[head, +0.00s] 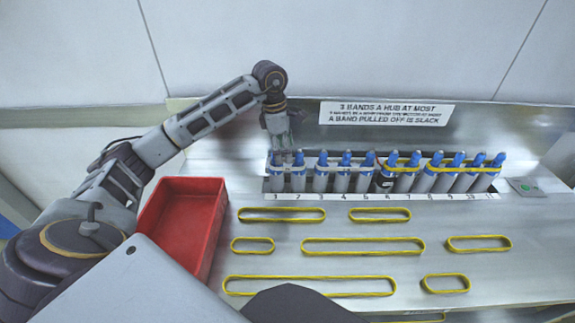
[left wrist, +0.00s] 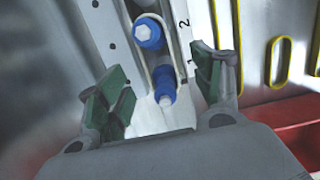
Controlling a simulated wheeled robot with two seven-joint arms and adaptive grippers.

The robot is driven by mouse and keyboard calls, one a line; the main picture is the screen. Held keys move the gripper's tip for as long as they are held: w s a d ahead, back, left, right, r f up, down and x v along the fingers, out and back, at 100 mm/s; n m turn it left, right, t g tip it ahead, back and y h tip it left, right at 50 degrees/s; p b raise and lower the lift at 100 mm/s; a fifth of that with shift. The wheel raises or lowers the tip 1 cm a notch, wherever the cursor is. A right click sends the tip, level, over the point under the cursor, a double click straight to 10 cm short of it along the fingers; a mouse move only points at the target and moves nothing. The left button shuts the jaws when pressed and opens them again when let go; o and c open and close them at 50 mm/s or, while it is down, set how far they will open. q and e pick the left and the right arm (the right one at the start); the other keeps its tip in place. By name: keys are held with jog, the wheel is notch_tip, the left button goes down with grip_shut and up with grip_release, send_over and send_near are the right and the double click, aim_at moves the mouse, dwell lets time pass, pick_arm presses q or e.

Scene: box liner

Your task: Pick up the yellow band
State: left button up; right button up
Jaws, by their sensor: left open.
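Several yellow bands lie flat on the bench, among them long ones (head: 310,278) (head: 363,240) and short ones (head: 253,239) (head: 445,276). A yellow band (head: 405,170) also runs around hubs in the right half of the row. My left gripper (head: 281,150) is over the left end of the row, at hubs 1 and 2. In the left wrist view its fingers (left wrist: 163,90) are open on either side of a blue-tipped hub (left wrist: 164,88). A pale band seems to loop around this hub and its neighbour (left wrist: 149,33). My right gripper is out of view.
The row of blue-topped hubs (head: 346,160) stands along the back, with numbers 1 to 11 before it. A printed sign (head: 387,114) is behind it. A red bin (head: 178,222) stands at the left, and a small panel (head: 526,187) at the right.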

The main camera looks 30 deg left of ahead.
pick_arm(q)
jog(key=f, duration=0.4)
jog(key=shift+w+d+f, duration=0.15)
jog(key=shift+w+d, duration=0.1)
jog(key=c, duration=0.9)
